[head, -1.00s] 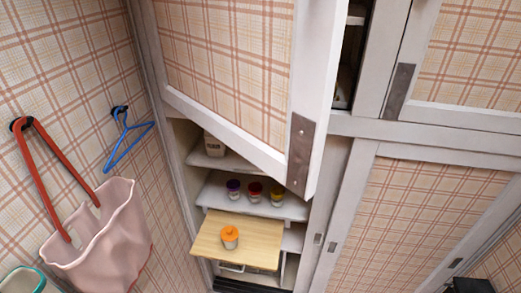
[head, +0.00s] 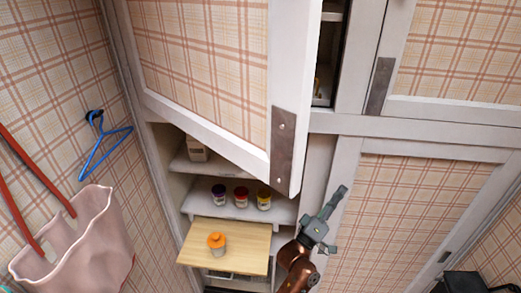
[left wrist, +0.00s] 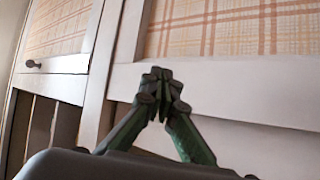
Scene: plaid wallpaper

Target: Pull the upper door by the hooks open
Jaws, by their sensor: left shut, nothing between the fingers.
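The upper door (head: 202,70) by the hooks has a plaid panel in a white frame and stands swung partly open toward me. A dark metal plate (head: 282,146) is on its free edge. My left gripper (head: 341,190) is shut and empty, to the right of the door's lower corner and apart from it in the picture. In the left wrist view the fingertips (left wrist: 160,78) meet in front of a white-framed plaid panel (left wrist: 220,28); I cannot tell which door it is or whether they touch it. My right gripper is not in view.
A blue hanger (head: 101,145) on a wall hook and a pink bag (head: 80,245) are at left. Below the door are shelves with several jars and a pulled-out wooden board (head: 190,245) bearing an orange-lidded jar (head: 217,243). Closed plaid doors (head: 410,215) fill the right.

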